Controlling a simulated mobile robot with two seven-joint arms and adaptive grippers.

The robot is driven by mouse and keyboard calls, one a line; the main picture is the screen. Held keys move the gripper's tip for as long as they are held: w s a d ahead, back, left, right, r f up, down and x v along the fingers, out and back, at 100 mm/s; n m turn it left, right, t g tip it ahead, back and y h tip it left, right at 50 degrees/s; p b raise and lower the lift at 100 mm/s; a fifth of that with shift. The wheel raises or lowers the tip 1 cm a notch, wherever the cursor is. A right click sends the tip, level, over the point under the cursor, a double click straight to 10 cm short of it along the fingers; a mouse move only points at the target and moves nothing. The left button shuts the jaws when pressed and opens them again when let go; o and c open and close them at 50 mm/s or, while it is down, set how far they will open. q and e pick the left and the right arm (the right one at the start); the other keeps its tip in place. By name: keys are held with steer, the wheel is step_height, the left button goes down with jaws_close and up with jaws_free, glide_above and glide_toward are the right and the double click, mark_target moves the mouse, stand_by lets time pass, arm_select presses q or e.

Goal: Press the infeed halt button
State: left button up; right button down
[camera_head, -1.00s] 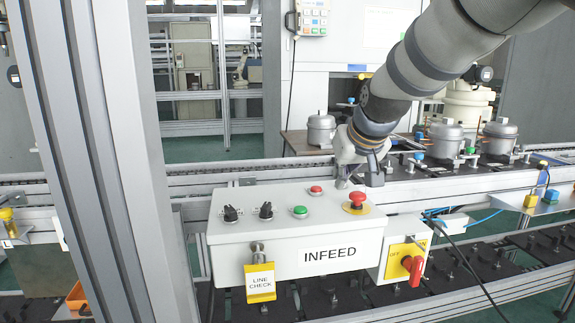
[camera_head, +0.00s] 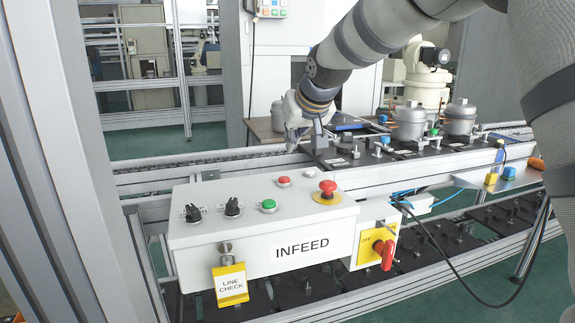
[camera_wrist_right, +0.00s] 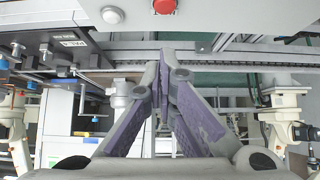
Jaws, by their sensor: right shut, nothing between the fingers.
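The grey control box labelled INFEED (camera_head: 190,253) stands in the middle of the head view. Its top carries two black selector knobs, a green button (camera_head: 268,205), a small flat red button (camera_head: 283,181) and a red mushroom button (camera_head: 327,188) on a yellow ring. My right gripper (camera_head: 297,142) is shut and empty. In the head view it appears above and behind the box's rear edge, apart from the buttons. In the right wrist view its closed fingers (camera_wrist_right: 162,62) point towards the rail, with a red button (camera_wrist_right: 164,5) at the top edge. My left gripper is not in view.
A red rotary switch (camera_head: 386,252) on a yellow plate sits at the box's right side. A LINE CHECK tag (camera_head: 231,284) hangs in front. The conveyor rail (camera_head: 390,188) runs behind, with grey compressors (camera_head: 409,122) on it. A thick aluminium post (camera_head: 70,170) stands left.

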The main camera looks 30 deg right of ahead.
mark_target(287, 179)
steer(key=x, duration=0.4)
steer(key=shift+f, duration=0.15)
steer(key=f, duration=0.3)
steer(key=shift+w+d+f, duration=0.1)
steer(key=shift+w+f, duration=0.1)
steer(key=shift+w, duration=0.1)
steer(key=shift+f, duration=0.45)
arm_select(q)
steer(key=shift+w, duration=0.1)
